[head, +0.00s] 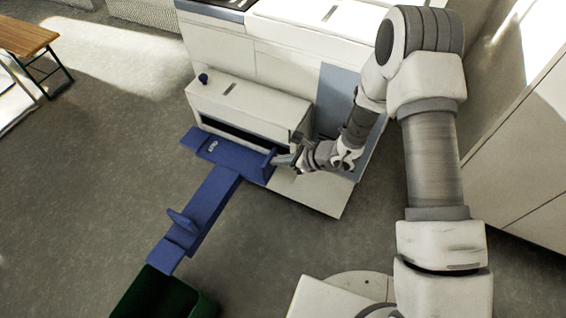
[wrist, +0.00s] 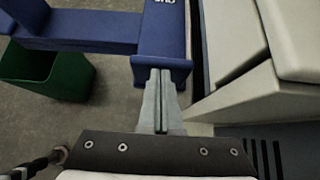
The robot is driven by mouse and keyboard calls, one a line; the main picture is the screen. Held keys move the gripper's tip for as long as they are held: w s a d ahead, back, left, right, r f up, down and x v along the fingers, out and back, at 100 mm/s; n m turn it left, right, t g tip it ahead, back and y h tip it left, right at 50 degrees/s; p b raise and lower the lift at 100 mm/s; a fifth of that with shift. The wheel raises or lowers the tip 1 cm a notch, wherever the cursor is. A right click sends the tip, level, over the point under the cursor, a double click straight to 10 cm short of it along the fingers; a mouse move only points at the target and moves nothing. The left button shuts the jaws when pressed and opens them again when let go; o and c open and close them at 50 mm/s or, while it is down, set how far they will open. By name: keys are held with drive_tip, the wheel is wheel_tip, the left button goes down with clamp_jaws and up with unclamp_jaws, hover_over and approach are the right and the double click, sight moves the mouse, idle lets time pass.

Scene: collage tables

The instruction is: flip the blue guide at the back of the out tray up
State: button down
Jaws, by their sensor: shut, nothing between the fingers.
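The blue out tray (head: 213,195) runs from a wide crosspiece at the machine's slot to a narrow arm reaching out to the lower left. A blue guide plate (head: 182,221) stands up near the arm's outer end. A second raised blue piece (head: 268,166) is at the crosspiece's right end, partly hidden by my gripper (head: 282,160). In the wrist view, the shut, empty fingers (wrist: 161,76) point at the near end of the blue crosspiece (wrist: 163,40), at or just over its edge; I cannot tell whether they touch.
The white machine (head: 250,108) with a dark slot stands behind the tray. A dark green bin (head: 150,295) is below the tray's outer end; it also shows in the wrist view (wrist: 45,75). A light base ledge (head: 318,193) lies under my gripper.

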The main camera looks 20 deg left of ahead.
drive_tip(key=shift+r, duration=0.15)
drive_tip(key=shift+r+p, duration=0.45)
drive_tip(key=shift+r, duration=0.25)
